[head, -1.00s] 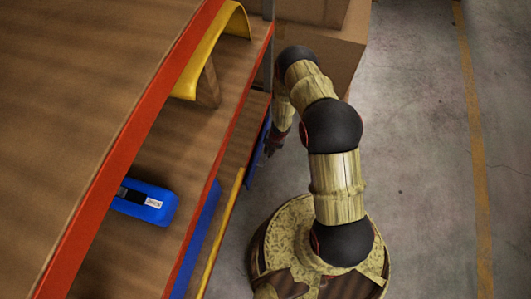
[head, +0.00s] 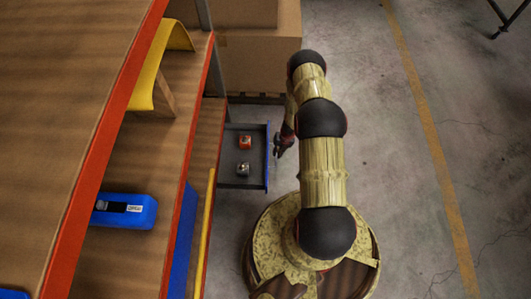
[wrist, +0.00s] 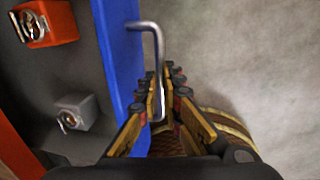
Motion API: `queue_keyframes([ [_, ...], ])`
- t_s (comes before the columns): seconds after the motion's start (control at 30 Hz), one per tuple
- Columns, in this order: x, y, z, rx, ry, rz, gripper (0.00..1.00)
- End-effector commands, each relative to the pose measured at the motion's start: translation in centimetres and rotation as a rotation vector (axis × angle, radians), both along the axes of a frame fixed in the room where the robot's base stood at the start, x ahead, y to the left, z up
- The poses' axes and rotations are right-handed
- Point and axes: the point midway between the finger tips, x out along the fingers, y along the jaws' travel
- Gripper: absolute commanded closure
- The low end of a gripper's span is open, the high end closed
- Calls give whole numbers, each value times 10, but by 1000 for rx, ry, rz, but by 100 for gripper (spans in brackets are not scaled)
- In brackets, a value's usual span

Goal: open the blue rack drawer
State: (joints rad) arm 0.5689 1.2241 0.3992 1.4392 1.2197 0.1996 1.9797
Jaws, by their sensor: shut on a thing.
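The blue rack drawer (head: 230,174) stands pulled out from the rack in the head view, its grey inside showing. Its blue front panel (wrist: 122,50) fills the middle of the wrist view. A metal bar handle (wrist: 152,30) sticks out from that panel. My gripper (wrist: 161,95) is shut on the handle, with the lower part of the bar between its fingers. In the head view my gripper (head: 283,142) is beside the drawer front, on its right, partly hidden by my arm.
An orange item (head: 245,142) and a grey item (head: 243,169) lie inside the drawer. The rack's orange-edged wooden shelves (head: 150,150) stand at left. Cardboard boxes (head: 260,60) stand behind. The concrete floor (head: 400,180) at right is clear.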

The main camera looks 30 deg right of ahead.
Motion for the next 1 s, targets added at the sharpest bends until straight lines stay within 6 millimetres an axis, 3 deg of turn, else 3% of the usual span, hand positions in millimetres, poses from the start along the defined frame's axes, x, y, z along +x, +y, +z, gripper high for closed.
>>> queue_keyframes([
  [0.3,-20,-25,-1,0,2,-2,100],
  [0.73,-21,-28,-1,0,1,0,100],
  [0.77,-21,-28,-1,0,1,0,92],
  [1.0,-21,-28,-1,0,1,0,78],
])
